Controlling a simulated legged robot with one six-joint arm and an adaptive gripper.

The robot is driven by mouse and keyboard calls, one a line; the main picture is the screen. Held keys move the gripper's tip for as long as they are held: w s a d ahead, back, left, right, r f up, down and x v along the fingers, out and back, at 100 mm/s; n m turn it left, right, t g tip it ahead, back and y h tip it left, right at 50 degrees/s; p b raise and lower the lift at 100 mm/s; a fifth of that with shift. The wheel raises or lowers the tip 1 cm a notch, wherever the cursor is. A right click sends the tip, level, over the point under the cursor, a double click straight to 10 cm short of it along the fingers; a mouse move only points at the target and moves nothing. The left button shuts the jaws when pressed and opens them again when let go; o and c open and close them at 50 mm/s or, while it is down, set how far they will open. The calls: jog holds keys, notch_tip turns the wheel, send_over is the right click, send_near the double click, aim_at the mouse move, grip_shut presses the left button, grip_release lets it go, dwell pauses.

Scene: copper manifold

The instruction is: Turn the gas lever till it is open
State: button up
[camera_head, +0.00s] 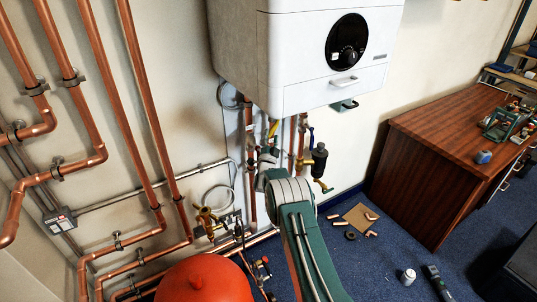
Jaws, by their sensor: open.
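A small yellow lever (273,128) shows on the pipework just under the white boiler; it looks like the gas lever, but its exact angle is too small to tell. My gripper (268,156) is at the pipes just below this lever, small and partly hidden behind my green and grey arm. It is open, and I see nothing held in it. Whether it touches the lever or a pipe cannot be told from this view.
The white boiler (315,50) hangs close above. Copper pipes (150,110) run down the left wall. A black filter (319,160) and brass valves stand right of my gripper. A red tank (205,280) is in front. A wooden desk (430,150) stands right; blue floor lies between.

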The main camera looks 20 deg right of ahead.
jog(key=v, duration=0.9)
